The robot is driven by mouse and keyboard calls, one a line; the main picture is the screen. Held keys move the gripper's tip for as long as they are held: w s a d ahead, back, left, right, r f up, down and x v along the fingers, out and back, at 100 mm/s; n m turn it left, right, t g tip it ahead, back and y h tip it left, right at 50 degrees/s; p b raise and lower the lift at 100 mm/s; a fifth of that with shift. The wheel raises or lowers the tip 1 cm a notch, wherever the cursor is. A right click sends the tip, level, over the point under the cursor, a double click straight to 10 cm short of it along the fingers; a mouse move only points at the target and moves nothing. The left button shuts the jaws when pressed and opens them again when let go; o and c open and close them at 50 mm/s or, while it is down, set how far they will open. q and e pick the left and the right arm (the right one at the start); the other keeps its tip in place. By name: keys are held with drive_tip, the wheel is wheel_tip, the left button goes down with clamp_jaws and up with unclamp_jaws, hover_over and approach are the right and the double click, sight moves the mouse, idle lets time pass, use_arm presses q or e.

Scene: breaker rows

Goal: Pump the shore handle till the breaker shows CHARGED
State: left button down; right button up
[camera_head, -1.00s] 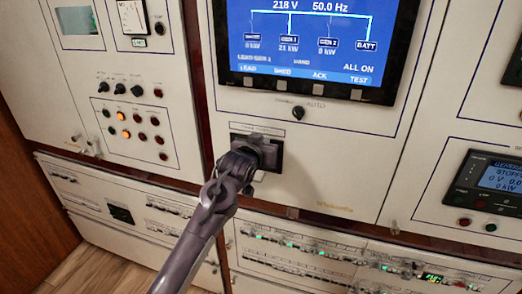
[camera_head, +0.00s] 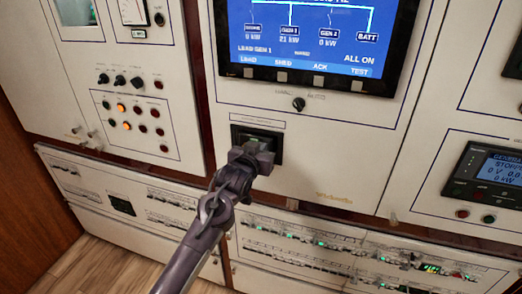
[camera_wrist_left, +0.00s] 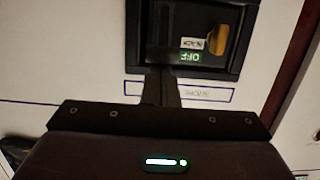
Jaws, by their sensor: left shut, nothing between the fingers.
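The shore breaker (camera_head: 270,138) is a dark framed unit below the big screen, partly covered by my left gripper (camera_head: 256,154). In the left wrist view the breaker (camera_wrist_left: 247,40) appears upside down at the top. It shows a green OFF flag (camera_wrist_left: 190,57), a small white flag (camera_wrist_left: 192,44) whose word I cannot read surely, and a tan-orange part (camera_wrist_left: 218,40). I cannot tell whether that part is the handle. My left gripper (camera_wrist_left: 161,78) is shut and empty, with its tips near the breaker's frame; contact is unclear. My right gripper is out of view.
A large blue screen (camera_head: 310,38) and a rotary selector (camera_head: 299,103) are above the breaker. Knobs and lamps (camera_head: 126,110) are on the left panel. Rows of small breakers (camera_head: 300,240) run below. A generator display (camera_head: 490,170) is at right.

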use_arm(q)
drive_tip(key=s+f+t+b, duration=0.1)
drive_tip(key=b, duration=0.2)
drive_tip(key=s+f+t+b, duration=0.1)
drive_tip(key=f+b, duration=0.1)
drive_tip(key=b, duration=0.1)
drive_tip(key=s+a+f+t+h+b, duration=0.1)
drive_tip(key=b, duration=0.3)
drive_tip(key=shift+f+t, duration=0.3)
drive_tip(key=shift+f, duration=0.15)
idle(0.6)
